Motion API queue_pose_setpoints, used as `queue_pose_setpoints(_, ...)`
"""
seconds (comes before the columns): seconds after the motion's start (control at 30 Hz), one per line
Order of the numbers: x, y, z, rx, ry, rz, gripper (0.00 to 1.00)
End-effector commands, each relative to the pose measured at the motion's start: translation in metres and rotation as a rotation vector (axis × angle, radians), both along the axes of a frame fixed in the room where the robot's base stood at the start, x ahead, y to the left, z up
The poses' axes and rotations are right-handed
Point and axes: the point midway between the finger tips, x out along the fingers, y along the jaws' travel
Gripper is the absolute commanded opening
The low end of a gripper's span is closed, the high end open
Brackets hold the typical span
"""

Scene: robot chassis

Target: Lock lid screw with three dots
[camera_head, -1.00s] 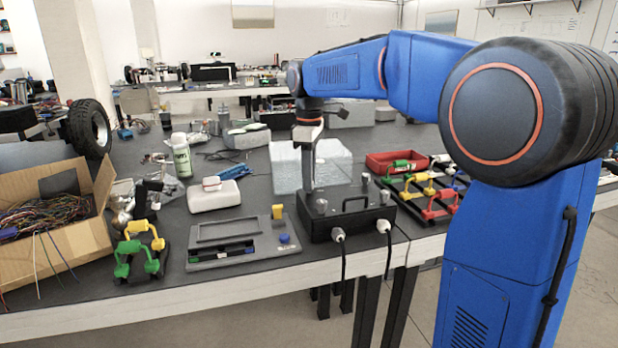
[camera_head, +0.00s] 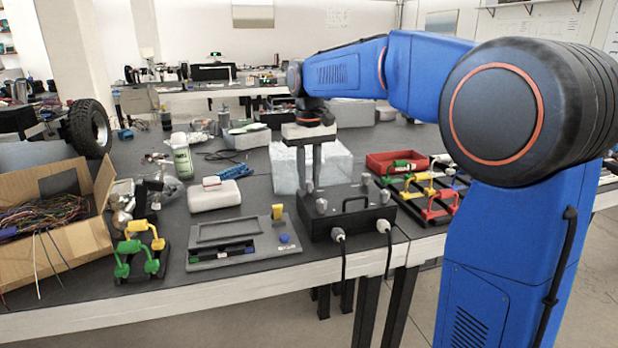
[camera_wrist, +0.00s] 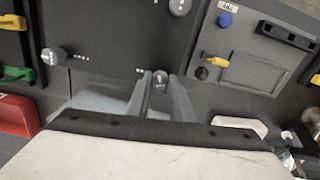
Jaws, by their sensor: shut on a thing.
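The black box (camera_head: 345,222) with a lid and a carry handle (camera_head: 356,201) stands near the table's front edge. My gripper (camera_head: 308,184) points straight down at its back left corner and is shut on the grey lid screw there. In the wrist view my gripper (camera_wrist: 160,79) has its two fingers on either side of this screw (camera_wrist: 160,74). Another lid screw (camera_wrist: 53,56) has a longer row of dots. Other screws stand at the front left (camera_head: 321,205), front right (camera_head: 384,196) and back right (camera_head: 365,178).
A grey tray (camera_head: 205,262) with a yellow knob lies left of the box. Coloured handles (camera_head: 440,205) and a red bin (camera_head: 378,163) stand right. A clear block (camera_head: 283,170) is behind my gripper. Two cables hang from the box's front.

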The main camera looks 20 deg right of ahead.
Motion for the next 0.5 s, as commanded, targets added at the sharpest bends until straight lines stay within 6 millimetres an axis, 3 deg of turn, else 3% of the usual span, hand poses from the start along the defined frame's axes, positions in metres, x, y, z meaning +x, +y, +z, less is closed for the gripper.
queue_pose_setpoints(0.5, 0.0006, 0.0002, 0.0009, 0.0, -0.003, -0.333, 0.0)
